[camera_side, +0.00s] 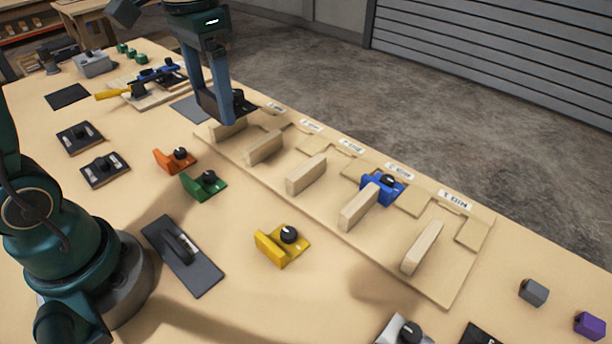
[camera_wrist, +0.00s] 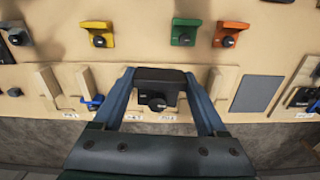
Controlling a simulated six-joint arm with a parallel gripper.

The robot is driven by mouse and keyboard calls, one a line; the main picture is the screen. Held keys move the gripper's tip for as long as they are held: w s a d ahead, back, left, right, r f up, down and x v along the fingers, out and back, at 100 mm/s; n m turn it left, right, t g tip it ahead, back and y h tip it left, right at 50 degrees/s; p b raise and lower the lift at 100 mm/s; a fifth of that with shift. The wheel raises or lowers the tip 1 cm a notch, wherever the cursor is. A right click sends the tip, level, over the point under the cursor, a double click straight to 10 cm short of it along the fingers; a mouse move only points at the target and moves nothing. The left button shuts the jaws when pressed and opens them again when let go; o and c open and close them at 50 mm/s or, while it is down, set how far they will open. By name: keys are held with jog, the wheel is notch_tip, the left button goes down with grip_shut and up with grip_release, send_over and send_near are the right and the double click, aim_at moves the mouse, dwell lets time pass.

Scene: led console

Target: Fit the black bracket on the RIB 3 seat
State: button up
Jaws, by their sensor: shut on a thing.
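My gripper (camera_side: 225,112) is shut on the black bracket (camera_wrist: 160,76), which has a black knob on its face. In the wrist view the bracket sits between the two fingers (camera_wrist: 160,88). In the side view only part of the black bracket (camera_side: 241,102) shows beside the fingers. It looks held above the far-left part of the rib board (camera_side: 440,287). The middle rib (camera_side: 306,175) is bare, and the label behind it (camera_side: 350,147) is too small to read surely. In the wrist view the bracket and fingers hide part of the board.
A blue bracket (camera_side: 383,187) sits against the rib (camera_side: 358,207) second from the right. Orange (camera_side: 175,160), green (camera_side: 203,185) and yellow (camera_side: 282,246) brackets stand loose in front of the board. Grey (camera_side: 534,292) and purple (camera_side: 590,325) blocks lie at the right.

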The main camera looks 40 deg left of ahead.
jog(key=m, duration=0.1)
jog(key=f+m, duration=0.1)
jog(key=m, duration=0.1)
jog(key=shift+d, duration=0.1)
jog(key=s+d+f+m, duration=0.2)
jog(key=d+m, duration=0.1)
jog(key=m, duration=1.1)
send_over(259, 308)
notch_tip(259, 308, down, 10)
jog(key=shift+r, duration=0.1)
jog(key=shift+f, duration=2)
jog(key=shift+f, duration=0.15)
jog(key=o, duration=1.4)
